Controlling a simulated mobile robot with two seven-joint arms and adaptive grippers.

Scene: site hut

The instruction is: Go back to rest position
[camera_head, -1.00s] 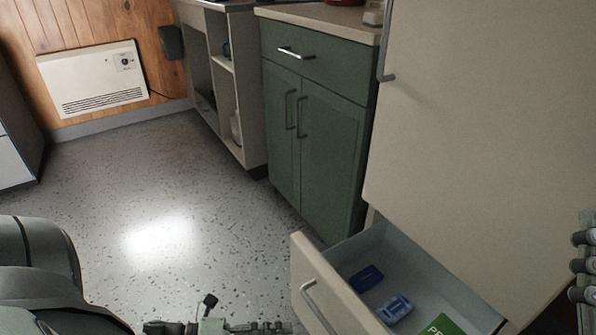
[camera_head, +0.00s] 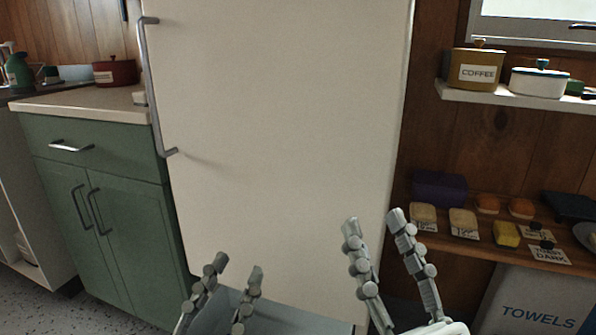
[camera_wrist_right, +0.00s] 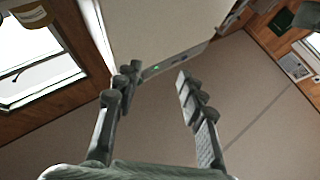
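My left gripper (camera_head: 237,270) is at the bottom of the head view, left of centre. Its two fingers point up and stand apart with nothing between them. My right gripper (camera_head: 373,220) is to the right of it, in front of the right part of the tall cream cabinet (camera_head: 280,120). Its fingers point up, spread and empty. It also shows open in the right wrist view (camera_wrist_right: 154,74), with only background between the fingertips.
A green cabinet (camera_head: 135,235) stands at left. At right are a shelf (camera_head: 480,97) with coffee canister, a food rack and a towels box (camera_head: 540,303).

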